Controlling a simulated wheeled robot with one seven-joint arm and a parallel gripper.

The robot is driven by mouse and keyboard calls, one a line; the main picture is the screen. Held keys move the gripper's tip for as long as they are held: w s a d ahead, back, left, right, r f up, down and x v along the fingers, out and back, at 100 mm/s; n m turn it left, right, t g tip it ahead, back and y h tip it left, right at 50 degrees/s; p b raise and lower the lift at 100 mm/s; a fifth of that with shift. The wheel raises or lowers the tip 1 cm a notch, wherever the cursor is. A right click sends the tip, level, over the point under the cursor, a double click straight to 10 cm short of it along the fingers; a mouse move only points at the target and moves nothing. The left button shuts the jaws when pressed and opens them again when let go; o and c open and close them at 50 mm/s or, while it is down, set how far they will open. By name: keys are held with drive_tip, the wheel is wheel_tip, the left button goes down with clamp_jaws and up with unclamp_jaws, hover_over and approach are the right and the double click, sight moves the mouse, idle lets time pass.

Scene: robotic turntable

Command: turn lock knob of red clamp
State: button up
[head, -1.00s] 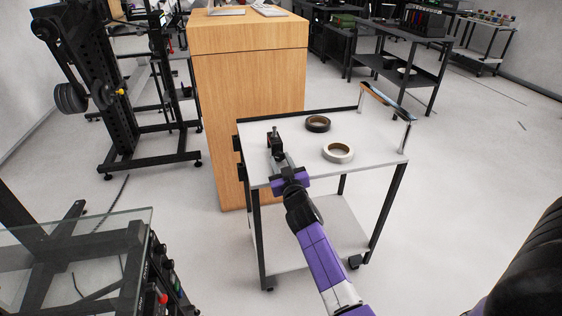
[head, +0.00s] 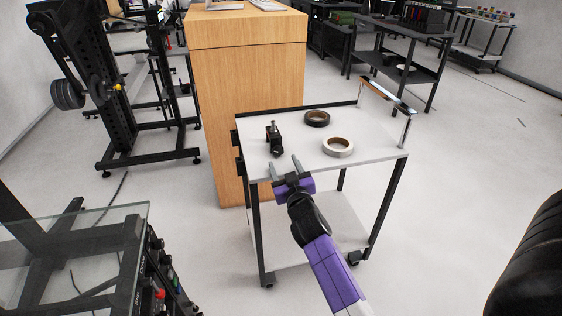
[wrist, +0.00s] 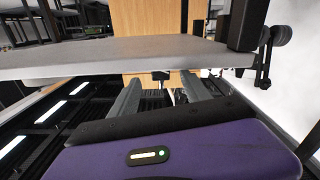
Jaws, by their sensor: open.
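The clamp (head: 274,146) stands upright near the left edge of the white cart top. A small dark shape, probably the clamp (wrist: 188,77), shows near the right fingertip, partly hidden.
A black tape roll (head: 317,118) and a white tape roll (head: 338,147) lie right of the clamp on the cart top (head: 372,139). A metal handle (head: 385,96) rises at its right end. A wooden cabinet (head: 245,75) stands close behind. Open floor lies right.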

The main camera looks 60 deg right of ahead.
sight(279, 152)
drive_tip(key=shift+v, duration=1.3)
drive_tip(key=m+b, duration=0.2)
drive_tip(key=m, duration=0.2)
drive_tip(key=shift+w+d+b, duration=0.15)
drive_tip(key=shift+b, duration=0.2)
drive_tip(key=p+x, duration=0.1)
drive_tip(key=x, duration=0.6)
drive_tip(key=shift+w+d, duration=0.1)
drive_tip(key=shift+d, duration=0.1)
